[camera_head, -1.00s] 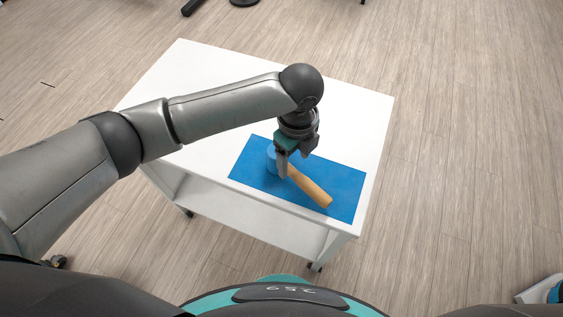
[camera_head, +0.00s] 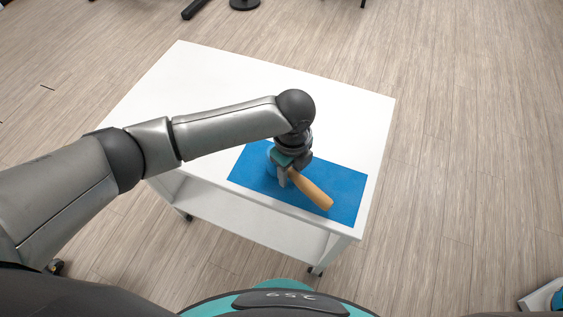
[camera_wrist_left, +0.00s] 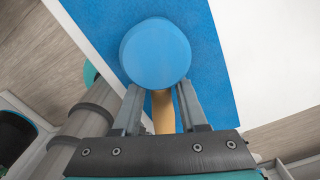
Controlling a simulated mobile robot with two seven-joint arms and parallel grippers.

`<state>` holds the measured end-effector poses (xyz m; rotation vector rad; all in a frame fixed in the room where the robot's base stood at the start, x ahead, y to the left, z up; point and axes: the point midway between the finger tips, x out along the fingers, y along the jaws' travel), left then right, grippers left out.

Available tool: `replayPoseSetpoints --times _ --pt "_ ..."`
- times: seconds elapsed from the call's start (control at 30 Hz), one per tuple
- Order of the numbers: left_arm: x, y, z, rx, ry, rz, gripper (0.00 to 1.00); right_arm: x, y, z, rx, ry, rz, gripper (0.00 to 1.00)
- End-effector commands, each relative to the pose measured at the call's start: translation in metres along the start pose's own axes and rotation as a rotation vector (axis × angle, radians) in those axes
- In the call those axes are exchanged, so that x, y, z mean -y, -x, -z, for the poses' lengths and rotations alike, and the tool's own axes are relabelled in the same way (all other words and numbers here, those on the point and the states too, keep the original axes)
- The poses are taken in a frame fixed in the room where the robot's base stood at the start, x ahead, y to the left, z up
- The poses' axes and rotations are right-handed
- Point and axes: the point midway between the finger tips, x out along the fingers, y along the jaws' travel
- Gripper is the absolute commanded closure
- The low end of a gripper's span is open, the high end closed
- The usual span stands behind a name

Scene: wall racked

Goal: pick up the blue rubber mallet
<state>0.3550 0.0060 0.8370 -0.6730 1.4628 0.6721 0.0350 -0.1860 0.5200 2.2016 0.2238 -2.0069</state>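The blue rubber mallet lies on a blue mat (camera_head: 343,190), its wooden handle (camera_head: 312,190) pointing to the lower right. Its blue head is mostly hidden behind my left gripper (camera_head: 285,180) in the head view. In the left wrist view the round blue head (camera_wrist_left: 155,52) is just beyond the fingertips. The handle (camera_wrist_left: 163,112) lies between the two fingers of my left gripper (camera_wrist_left: 160,92). The fingers are apart, with a narrow gap visible beside the handle, so the gripper looks open around it. My right gripper is not in view.
The mat lies on a white table (camera_head: 350,110) with a lower shelf (camera_head: 235,215) and wheels. The rest of the tabletop is bare. Wooden floor (camera_head: 470,150) surrounds it, and dark stand bases (camera_head: 244,4) stand at the far top.

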Motion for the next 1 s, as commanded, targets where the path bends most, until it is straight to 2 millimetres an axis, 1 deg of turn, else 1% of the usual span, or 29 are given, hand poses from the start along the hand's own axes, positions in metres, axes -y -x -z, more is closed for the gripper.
replayPoseSetpoints --times 0.03,0.3,0.37,1.0 --pt "0.0001 0.0002 -0.0001 0.0 0.0 0.0 0.65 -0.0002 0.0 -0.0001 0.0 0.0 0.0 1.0" --pt "0.0001 0.0002 -0.0003 0.0 0.0 0.0 0.95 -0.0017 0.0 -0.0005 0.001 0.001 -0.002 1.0" --pt "0.0 0.0002 -0.0003 0.0 0.001 0.0 1.0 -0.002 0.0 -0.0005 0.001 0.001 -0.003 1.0" --pt "0.0007 0.0019 -0.0006 0.001 0.001 0.002 1.0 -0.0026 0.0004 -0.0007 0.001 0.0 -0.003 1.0"
